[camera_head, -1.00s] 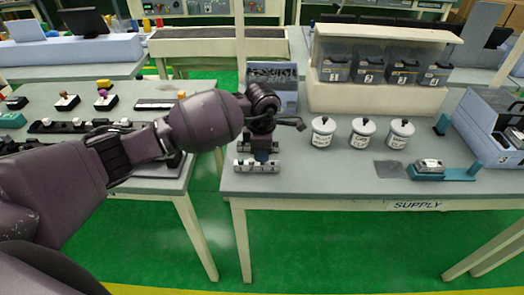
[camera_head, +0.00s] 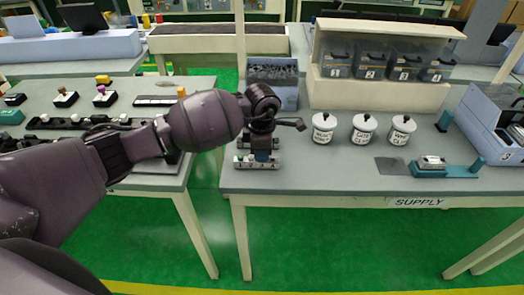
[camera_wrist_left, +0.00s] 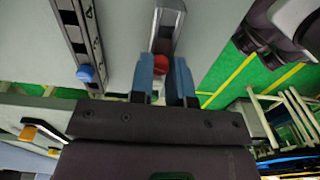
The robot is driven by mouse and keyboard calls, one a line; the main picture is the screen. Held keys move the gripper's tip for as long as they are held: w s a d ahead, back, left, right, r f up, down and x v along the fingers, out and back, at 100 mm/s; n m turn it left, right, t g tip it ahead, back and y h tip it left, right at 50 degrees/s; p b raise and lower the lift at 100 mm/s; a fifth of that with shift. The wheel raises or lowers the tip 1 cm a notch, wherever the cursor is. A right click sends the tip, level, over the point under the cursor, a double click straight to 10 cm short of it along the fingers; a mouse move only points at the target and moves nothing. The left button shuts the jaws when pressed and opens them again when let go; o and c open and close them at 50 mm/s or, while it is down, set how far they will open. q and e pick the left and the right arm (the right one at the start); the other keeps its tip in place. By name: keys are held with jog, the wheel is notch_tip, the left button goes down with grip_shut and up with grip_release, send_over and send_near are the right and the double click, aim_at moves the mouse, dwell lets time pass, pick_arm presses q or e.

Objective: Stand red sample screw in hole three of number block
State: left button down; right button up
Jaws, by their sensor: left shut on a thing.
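My left gripper (camera_head: 263,155) is over a pale metal block (camera_head: 243,163) near the front left corner of the supply table. In the left wrist view, its blue fingers (camera_wrist_left: 160,82) are shut on the red sample screw (camera_wrist_left: 160,64), whose red head shows between them. The metal block (camera_wrist_left: 168,30) runs out beyond the fingertips. The lower end of the screw is hidden, so I cannot tell whether it sits in a hole. The arm covers part of the block, and its numbers are too small to read. My right gripper is not seen in the head view.
A second metal rail with a blue-headed piece (camera_wrist_left: 85,73) lies beside the gripper. Three white jars (camera_head: 363,131) and a teal fixture (camera_head: 458,172) stand to the right. Numbered bins (camera_head: 370,66) are behind. The table's front edge is close to the block.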

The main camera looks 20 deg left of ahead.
pick_arm(q)
jog(key=c, duration=1)
grip_release()
notch_tip(320, 180, up, 11)
jog(key=shift+f, duration=0.1)
